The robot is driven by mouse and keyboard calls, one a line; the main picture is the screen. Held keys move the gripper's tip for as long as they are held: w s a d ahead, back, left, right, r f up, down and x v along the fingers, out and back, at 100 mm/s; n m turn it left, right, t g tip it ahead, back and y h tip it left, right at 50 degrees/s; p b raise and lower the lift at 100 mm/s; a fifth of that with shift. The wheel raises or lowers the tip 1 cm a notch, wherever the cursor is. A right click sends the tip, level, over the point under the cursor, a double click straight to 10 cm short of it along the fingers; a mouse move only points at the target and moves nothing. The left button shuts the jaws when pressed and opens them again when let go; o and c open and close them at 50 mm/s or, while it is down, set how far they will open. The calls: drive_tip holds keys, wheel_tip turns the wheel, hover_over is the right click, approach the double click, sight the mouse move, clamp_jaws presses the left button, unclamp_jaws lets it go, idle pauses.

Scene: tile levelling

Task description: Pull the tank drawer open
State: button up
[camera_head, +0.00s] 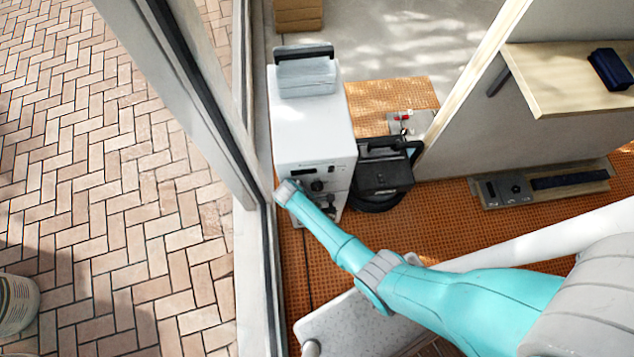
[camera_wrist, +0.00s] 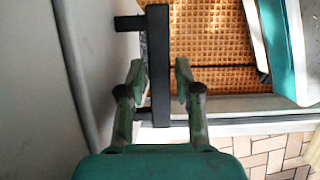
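The white machine (camera_head: 311,125) with a carry handle on top stands between the doorway frame and a black case. Its front has a dark display and knobs; the lower front, where the tank drawer could be, is mostly hidden by my arm. In the wrist view a black bar handle (camera_wrist: 159,40) stands off a grey panel (camera_wrist: 30,90) at left. My gripper (camera_wrist: 160,78) is open, with one finger on each side of the bar. The left finger is very near the bar or touching it; a small gap shows at the right finger. In the head view the fingers are not clearly visible.
A black case (camera_head: 382,175) stands right beside the machine. The door frame (camera_head: 215,110) runs close along its left. A wooden shelf (camera_head: 575,80) and a grey tool (camera_head: 508,190) are at right. Orange matting (camera_head: 440,215) covers the floor in front.

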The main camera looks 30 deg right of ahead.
clamp_jaws()
drive_tip(key=shift+s, duration=0.1)
drive_tip(key=s+a, duration=0.4)
drive_tip(key=s, duration=0.5)
drive_tip(key=s+a, duration=0.4)
drive_tip(key=s, duration=0.6)
drive_tip(key=shift+s+a, duration=0.15)
drive_tip(key=shift+s, duration=0.1)
unclamp_jaws()
drive_tip(key=shift+r, duration=0.1)
